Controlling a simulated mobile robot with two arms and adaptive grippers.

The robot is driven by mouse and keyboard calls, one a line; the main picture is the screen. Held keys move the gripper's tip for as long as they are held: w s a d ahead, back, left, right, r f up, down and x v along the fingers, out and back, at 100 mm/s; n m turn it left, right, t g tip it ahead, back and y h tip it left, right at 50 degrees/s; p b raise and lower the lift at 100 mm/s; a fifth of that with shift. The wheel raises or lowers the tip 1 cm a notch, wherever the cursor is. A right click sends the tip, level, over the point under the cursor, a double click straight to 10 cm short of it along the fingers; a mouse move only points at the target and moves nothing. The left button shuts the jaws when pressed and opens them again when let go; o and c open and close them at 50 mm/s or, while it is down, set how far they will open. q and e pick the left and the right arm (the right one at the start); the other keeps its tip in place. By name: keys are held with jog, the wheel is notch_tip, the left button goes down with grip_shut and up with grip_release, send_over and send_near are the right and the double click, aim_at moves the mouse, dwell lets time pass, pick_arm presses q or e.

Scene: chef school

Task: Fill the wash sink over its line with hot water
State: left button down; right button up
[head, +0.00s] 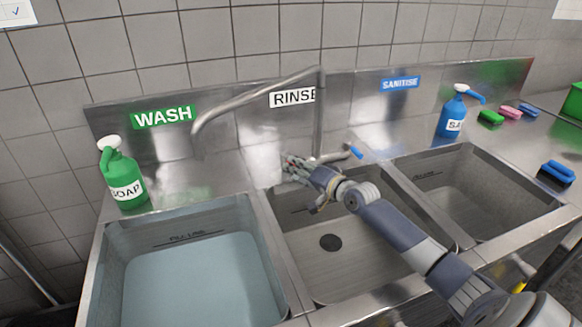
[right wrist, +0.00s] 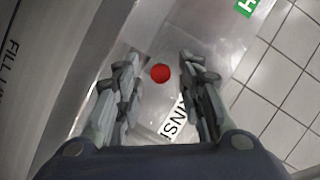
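The wash sink (head: 282,298) is at the left in the head view, under the green WASH sign (head: 163,117). Bluish water (head: 200,285) stands in it, its surface below the fill line (head: 188,238) on the back wall. The curved tap spout (head: 250,95) ends above this sink; I see no stream from it. My right gripper (head: 292,166) is at the tap's base, left of the blue tap handle (head: 354,152). In the right wrist view its fingers (right wrist: 157,65) are apart, with a red round knob (right wrist: 160,73) between them; contact is unclear. My left gripper is not in view.
The rinse sink (head: 345,275) lies empty below my right arm, with the sanitise sink (head: 470,195) to its right. A green soap bottle (head: 122,175) and a blue sanitiser bottle (head: 453,115) stand on the rim. Sponges (head: 490,118) and a blue brush (head: 557,172) lie at right.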

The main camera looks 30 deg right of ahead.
jog(key=shift+w+f, duration=0.1)
jog(key=shift+w, duration=0.55)
jog(key=shift+w+a+f, duration=0.1)
jog(key=shift+w, duration=0.55)
jog(key=shift+w+f, duration=0.1)
jog(key=shift+w, duration=0.15)
grip_shut()
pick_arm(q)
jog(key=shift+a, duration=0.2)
